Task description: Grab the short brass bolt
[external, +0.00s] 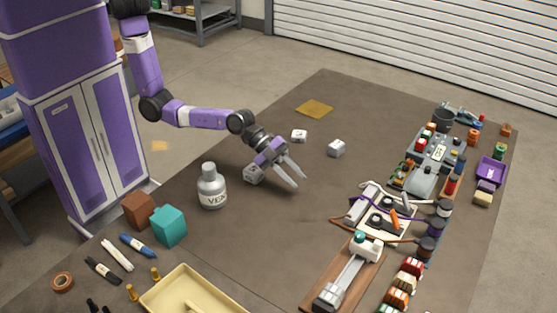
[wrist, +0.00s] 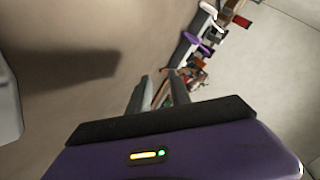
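Two small brass bolts stand near the front left of the mat in the external view, one beside the cream tray's upper left corner (external: 155,273) and one a little nearer the camera (external: 132,293). They look close in size, so I cannot tell surely which is the short one. My gripper (external: 299,181) is over the middle of the mat, well to the right of and beyond both bolts. Its two fingers are apart with nothing between them. In the wrist view the fingers (wrist: 154,90) also show apart, and no bolt is visible there.
A white-grey bottle (external: 212,190) stands left of my gripper. Teal (external: 169,226) and brown (external: 140,209) blocks stand between it and the bolts. The cream tray (external: 172,288) is at the front. Pump parts (external: 380,210) crowd the right.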

